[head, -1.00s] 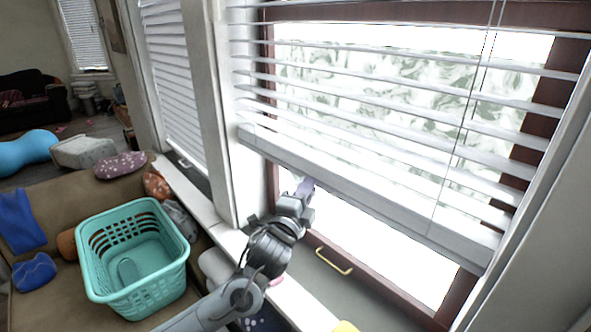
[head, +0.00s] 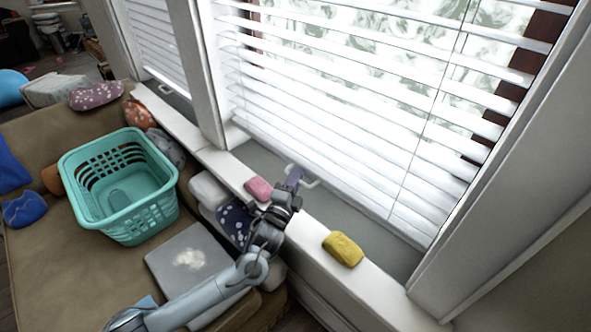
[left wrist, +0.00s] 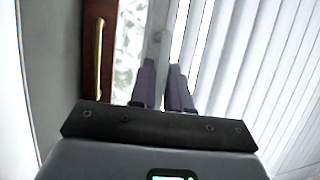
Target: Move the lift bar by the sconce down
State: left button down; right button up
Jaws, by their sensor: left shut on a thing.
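The lift bar (head: 357,199) is the white bottom rail of the large slatted blind. It hangs low, close above the grey sill at the foot of the window. A small white handle (head: 312,183) sticks out by its lower edge. My left gripper (head: 294,177) is at this lower edge, left of the bar's middle, with purple fingertips shut on the bar's handle. In the left wrist view the two purple fingers (left wrist: 162,84) are close together against the pale bar (left wrist: 160,47); the exact contact is hard to see. No sconce shows. My right gripper is not in view.
A pink block (head: 258,189) and a yellow block (head: 343,249) lie on the white ledge. A teal basket (head: 117,227) stands on the brown sofa (head: 45,270) with cushions. A brass window handle (left wrist: 98,58) shows in the left wrist view.

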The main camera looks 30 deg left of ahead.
pick_arm(q)
jog(key=shift+f, duration=0.2)
jog(key=c, duration=1.2)
grip_release()
jog(key=shift+o, duration=0.2)
jog(key=shift+s, duration=0.1)
jog(key=p+v, duration=0.3)
jog(key=v, duration=0.6)
jog(key=shift+s+p, duration=0.25)
jog(key=shift+p, duration=0.1)
jog(key=shift+s+d+f, duration=0.1)
jog(key=shift+s, duration=0.45)
jog(key=shift+c, duration=0.5)
